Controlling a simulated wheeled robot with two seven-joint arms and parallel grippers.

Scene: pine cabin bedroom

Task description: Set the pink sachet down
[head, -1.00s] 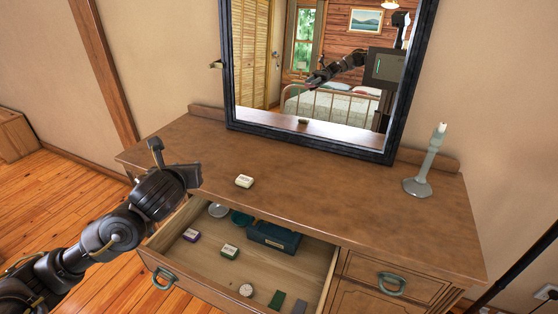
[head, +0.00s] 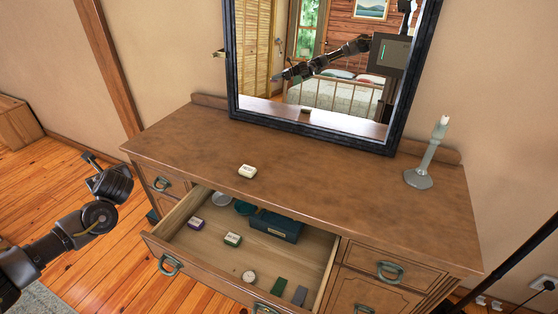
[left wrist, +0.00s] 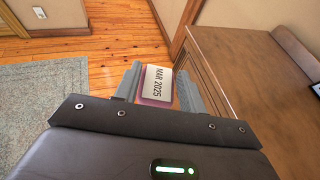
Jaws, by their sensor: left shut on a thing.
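In the head view my left gripper (head: 92,160) is off the left end of the dresser (head: 330,190), over the wooden floor. I cannot make out the sachet there. My right gripper is not in view.
A small white-labelled block (head: 247,171) lies on the dresser top, mostly clear around it. A candlestick (head: 418,178) stands right, before the mirror (head: 305,120). The open drawer (head: 205,262) holds a purple block (head: 196,224), green block (head: 232,240), dark teal box (head: 276,226) and other small items.

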